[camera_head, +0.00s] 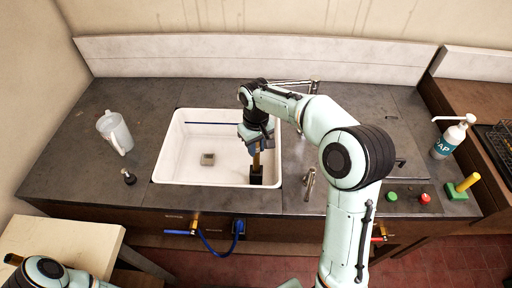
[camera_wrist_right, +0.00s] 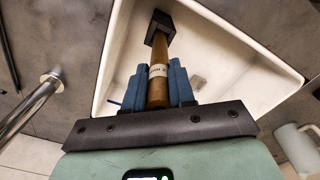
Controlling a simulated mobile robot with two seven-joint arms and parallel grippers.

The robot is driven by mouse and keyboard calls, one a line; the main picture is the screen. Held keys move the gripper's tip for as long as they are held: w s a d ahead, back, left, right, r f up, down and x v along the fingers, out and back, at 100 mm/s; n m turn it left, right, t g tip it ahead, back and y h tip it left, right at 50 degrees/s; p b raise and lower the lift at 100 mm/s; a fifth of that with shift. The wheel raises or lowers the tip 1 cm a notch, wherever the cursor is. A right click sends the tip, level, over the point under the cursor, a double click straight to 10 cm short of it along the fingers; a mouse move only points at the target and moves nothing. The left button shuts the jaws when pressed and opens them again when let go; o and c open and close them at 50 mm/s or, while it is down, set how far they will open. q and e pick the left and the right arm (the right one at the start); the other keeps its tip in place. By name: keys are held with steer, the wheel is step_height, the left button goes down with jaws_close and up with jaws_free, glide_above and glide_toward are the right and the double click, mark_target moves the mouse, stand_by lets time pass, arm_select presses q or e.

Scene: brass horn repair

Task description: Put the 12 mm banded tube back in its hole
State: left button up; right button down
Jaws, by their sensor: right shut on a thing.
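The banded tube (camera_wrist_right: 158,85) is brass-coloured with a white labelled band (camera_wrist_right: 158,70); the writing is too small to read surely. My right gripper (camera_wrist_right: 156,88) is shut on it, with a blue finger on either side. The tube also shows in the head view (camera_head: 256,160), pointing down over the sink's front right part. A black block (camera_head: 256,176) is at its lower end, also seen in the wrist view (camera_wrist_right: 160,27). I cannot tell whether the tube sits in a hole there or whether the block touches the sink. My left gripper is not in view.
The white sink (camera_head: 190,160) has a drain (camera_head: 208,159) and a blue rod (camera_head: 212,123) near its back. A clear jug (camera_head: 116,132) stands left. At right are a tap (camera_head: 309,184), green (camera_head: 392,197) and red (camera_head: 425,199) buttons, a soap bottle (camera_head: 450,140) and a yellow-handled block (camera_head: 468,182).

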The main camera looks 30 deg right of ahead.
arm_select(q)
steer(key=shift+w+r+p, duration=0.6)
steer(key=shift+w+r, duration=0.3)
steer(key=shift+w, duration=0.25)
arm_select(e)
steer(key=shift+r, duration=2.25)
